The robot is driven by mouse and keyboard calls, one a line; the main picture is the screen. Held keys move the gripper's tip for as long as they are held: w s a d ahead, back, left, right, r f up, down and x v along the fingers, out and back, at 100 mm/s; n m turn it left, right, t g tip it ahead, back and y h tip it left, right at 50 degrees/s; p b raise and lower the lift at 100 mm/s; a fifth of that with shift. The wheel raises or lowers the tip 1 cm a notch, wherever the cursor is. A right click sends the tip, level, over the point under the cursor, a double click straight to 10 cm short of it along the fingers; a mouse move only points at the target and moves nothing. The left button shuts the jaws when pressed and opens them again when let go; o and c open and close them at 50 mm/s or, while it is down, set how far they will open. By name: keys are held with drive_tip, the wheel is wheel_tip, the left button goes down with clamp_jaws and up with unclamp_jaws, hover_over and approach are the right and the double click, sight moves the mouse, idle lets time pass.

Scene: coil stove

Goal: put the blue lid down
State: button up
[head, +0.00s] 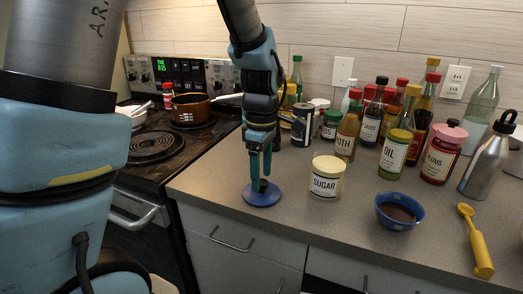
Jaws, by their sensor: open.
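The blue lid (262,196) is a flat round disc with a small dark knob. It lies flat on the grey countertop near the front edge, left of the sugar jar. My gripper (261,180) points straight down over the lid, with its fingers around or beside the knob. The fingers are open. The fingers and the knob overlap in this view, so any contact is hidden.
The sugar jar (327,177) stands just right of the lid. A blue bowl (400,211) and a yellow scoop (478,242) are farther right. Several bottles and jars crowd the back. The coil stove (150,147) with an orange pot (193,108) is at left.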

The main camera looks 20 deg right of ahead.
sight(262, 182)
wheel_tip(262, 182, up, 10)
drive_tip(key=f, duration=0.1)
drive_tip(key=a+f+m, duration=0.3)
drive_tip(key=a, duration=0.5)
drive_tip(key=a+f+m+t, duration=0.1)
drive_tip(key=a+m, duration=0.3)
drive_tip(key=a, duration=0.5)
drive_tip(key=w+a+f+m, duration=0.1)
drive_tip(key=a+f+m, duration=0.2)
drive_tip(key=a, duration=0.5)
drive_tip(key=shift+a+f+m+t+b, duration=0.2)
drive_tip(key=shift+f+m+t+b, duration=0.15)
drive_tip(key=shift+f, duration=0.5)
